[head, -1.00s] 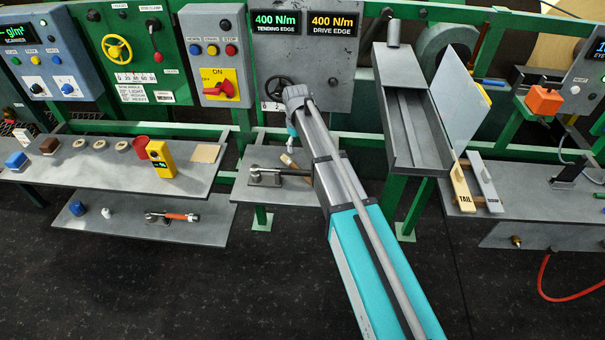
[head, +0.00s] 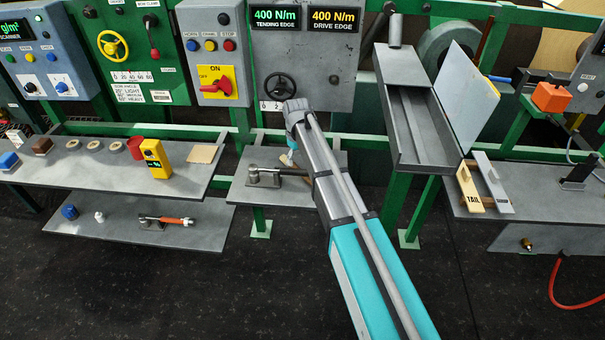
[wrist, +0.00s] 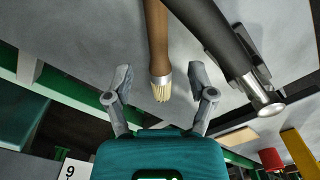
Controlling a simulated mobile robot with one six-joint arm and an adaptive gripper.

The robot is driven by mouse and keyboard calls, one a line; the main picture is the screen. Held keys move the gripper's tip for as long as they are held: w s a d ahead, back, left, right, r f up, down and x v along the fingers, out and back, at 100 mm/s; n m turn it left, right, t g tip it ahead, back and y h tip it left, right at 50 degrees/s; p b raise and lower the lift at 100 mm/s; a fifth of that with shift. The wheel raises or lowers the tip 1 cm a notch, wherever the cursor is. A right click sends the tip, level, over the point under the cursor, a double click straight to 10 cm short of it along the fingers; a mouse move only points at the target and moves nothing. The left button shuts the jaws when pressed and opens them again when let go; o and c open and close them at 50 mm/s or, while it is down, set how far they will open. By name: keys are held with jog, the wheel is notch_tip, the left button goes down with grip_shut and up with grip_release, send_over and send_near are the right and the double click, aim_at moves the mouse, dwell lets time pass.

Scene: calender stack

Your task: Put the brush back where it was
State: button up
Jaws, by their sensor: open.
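The brush (wrist: 160,83) has a brown handle, a silver ferrule and pale bristles. In the wrist view it lies on a grey surface, with its bristle end between the fingers of my gripper (wrist: 161,90). My gripper is open, with a gap on each side of the brush. In the head view a small part of the brush (head: 286,159) shows on the small middle shelf (head: 240,190), beside my arm. My arm hides most of the gripper there.
A dark-handled metal tool (wrist: 225,45) lies close to the brush on the right; it also shows in the head view (head: 275,174). A left bench (head: 110,165) holds several small items, including a yellow device (head: 155,160). A long grey tray (head: 425,130) stands right of my arm.

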jog(key=shift+f, duration=0.15)
jog(key=shift+f+b, duration=2.5)
jog(key=shift+b, duration=0.1)
jog(key=shift+d, duration=0.1)
grip_shut()
